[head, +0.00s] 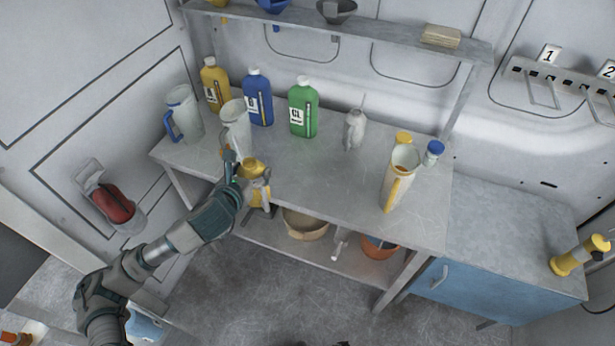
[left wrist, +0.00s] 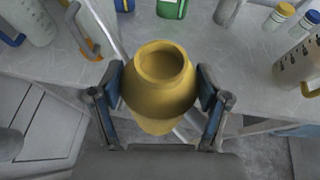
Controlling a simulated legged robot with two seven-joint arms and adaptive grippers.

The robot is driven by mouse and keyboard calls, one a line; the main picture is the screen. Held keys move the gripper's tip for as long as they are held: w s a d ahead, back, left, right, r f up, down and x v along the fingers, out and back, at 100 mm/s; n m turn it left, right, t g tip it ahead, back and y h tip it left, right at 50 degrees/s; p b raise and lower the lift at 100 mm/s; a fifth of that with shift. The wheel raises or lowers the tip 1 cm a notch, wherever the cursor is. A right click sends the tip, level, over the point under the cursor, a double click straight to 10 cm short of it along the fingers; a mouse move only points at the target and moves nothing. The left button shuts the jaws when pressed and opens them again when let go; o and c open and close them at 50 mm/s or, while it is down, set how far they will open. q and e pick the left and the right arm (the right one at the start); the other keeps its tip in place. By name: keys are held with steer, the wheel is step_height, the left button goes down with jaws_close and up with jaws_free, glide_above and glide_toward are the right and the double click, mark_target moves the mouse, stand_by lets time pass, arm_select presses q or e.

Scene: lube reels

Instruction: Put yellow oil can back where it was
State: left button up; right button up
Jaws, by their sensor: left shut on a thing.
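The yellow oil can (head: 254,170) is in my left gripper (head: 238,177), at the front edge of the grey workbench (head: 310,182), left of its middle. In the left wrist view the can (left wrist: 158,95) sits between the two fingers of my left gripper (left wrist: 160,92), which press on its sides. Its round top opening faces the camera. My right gripper is not in view.
A white jug (head: 236,128) stands close behind my left gripper. Yellow (head: 215,88), blue (head: 259,100) and green (head: 303,112) bottles stand along the back. A yellow-striped jug (head: 398,180) stands at the right. The bench middle is clear. A blue cabinet (head: 480,300) adjoins the bench.

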arm_select(q)
steer(key=s+d+f+m+g+h+b, duration=0.1)
steer(key=d+f+m+g+h+b, duration=0.15)
steer(key=d, duration=0.45)
steer(key=s+d+f+m+g+h+b, duration=0.1)
steer(key=d+m+h+b, duration=0.15)
steer(key=d, duration=0.45)
steer(key=w+f+p, duration=0.1)
steer(key=w+f, duration=0.1)
steer(key=w, duration=0.6)
steer(key=w+d+f, duration=0.1)
steer(key=w+f, duration=0.2)
steer(key=w, duration=0.5)
steer(key=shift+f+m+h+p, duration=0.2)
steer(key=shift+m+h+p, duration=0.15)
steer(key=shift+m+h, duration=0.05)
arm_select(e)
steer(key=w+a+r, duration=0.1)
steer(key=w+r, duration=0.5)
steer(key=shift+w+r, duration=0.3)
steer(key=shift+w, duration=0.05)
arm_select(q)
steer(key=o, duration=1.3)
steer(key=shift+d, duration=0.1)
steer(key=shift+o, duration=0.9)
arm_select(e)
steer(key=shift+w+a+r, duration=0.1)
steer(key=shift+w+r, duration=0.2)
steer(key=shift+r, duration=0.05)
